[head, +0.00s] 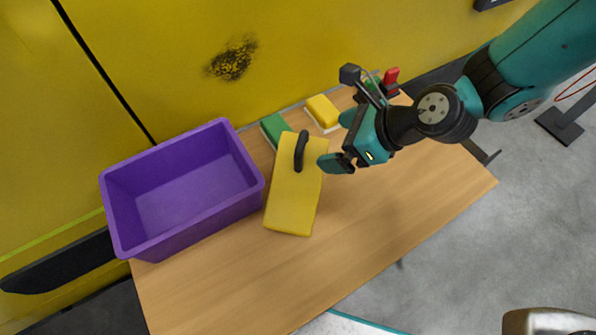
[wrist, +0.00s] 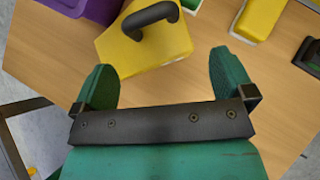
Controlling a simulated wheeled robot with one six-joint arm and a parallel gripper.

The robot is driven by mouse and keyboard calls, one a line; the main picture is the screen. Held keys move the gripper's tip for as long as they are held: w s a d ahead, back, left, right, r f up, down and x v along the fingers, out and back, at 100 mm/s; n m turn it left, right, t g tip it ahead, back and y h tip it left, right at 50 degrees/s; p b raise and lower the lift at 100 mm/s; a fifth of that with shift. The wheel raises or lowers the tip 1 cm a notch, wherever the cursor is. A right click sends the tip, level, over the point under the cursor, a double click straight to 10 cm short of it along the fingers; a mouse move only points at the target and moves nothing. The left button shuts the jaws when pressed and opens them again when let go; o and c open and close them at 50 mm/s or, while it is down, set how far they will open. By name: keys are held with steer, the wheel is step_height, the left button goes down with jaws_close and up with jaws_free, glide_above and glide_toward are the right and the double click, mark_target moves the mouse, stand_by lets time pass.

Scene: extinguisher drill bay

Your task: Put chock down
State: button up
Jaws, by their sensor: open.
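The chock (head: 294,200) is a yellow block with a black handle on top. It rests on the wooden table, just right of the purple bin. In the wrist view the chock (wrist: 150,50) lies ahead of my fingers, its black handle towards the top. My gripper (head: 335,152) is open and empty in the head view, to the right of the handle and above the table. The wrist view shows the two green fingers of my gripper (wrist: 165,85) spread wide, with only table between their tips and the chock beyond.
An empty purple bin (head: 118,190) stands at the table's left. Green (head: 276,128) and yellow (head: 322,111) blocks sit along the back edge, and a red item (head: 391,76) is behind my arm. The table's front and right (head: 400,205) are clear. A yellow wall (head: 200,40) stands behind.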

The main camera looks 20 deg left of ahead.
mark_target(308, 152)
steer(key=p+x, duration=0.2)
steer(key=x, duration=0.6)
steer(key=shift+s+a, duration=0.15)
steer(key=shift+a, duration=0.05)
steer(key=c, duration=1.8)
